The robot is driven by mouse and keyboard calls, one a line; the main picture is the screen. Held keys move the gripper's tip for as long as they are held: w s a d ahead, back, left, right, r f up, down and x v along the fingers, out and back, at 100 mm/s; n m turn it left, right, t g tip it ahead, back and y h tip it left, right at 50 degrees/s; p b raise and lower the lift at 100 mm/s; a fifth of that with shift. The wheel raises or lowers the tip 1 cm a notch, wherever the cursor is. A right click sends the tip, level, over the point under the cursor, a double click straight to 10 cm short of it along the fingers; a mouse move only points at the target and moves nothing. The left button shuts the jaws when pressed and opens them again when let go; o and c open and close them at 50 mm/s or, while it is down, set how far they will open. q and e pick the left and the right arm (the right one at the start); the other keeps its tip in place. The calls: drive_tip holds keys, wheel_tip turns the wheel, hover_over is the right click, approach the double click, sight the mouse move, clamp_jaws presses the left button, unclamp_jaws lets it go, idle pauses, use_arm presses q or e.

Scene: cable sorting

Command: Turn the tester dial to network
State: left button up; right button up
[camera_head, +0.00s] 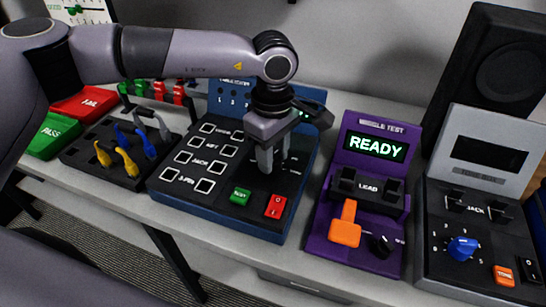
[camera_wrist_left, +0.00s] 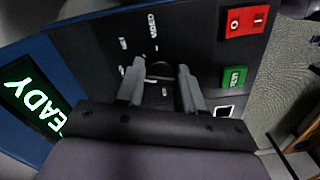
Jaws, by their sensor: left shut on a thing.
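The cable tester (camera_head: 216,180) is a blue-edged black console with labelled square sockets, a green button (camera_head: 240,196) and a red switch (camera_head: 275,206). My left gripper (camera_head: 268,164) points down over its right half. In the left wrist view, the two grey fingers (camera_wrist_left: 161,88) stand on either side of the dark dial (camera_wrist_left: 160,70) and are shut on it. White labels surround the dial, but I cannot read which setting it points to. In the head view the gripper hides the dial. My right gripper is not in view.
The purple tester (camera_head: 372,232) with a READY screen (camera_head: 376,147) and orange lever (camera_head: 345,228) stands to the right. A grey unit with a blue knob (camera_head: 462,249) stands farther right. At left are a black rack (camera_head: 75,158) of coloured cables and red and green bins (camera_head: 53,136).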

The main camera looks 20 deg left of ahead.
use_arm(q)
drive_tip(key=m+b, duration=0.2)
drive_tip(key=m, duration=0.2)
drive_tip(key=shift+m, duration=0.3)
idle(0.5)
drive_tip(key=o, duration=1)
drive_tip(key=shift+o, duration=0.2)
wheel_tip(320, 180, up, 6)
drive_tip(key=shift+r+b, duration=0.25)
drive_tip(key=shift+b, duration=0.25)
drive_tip(key=shift+r, duration=0.4)
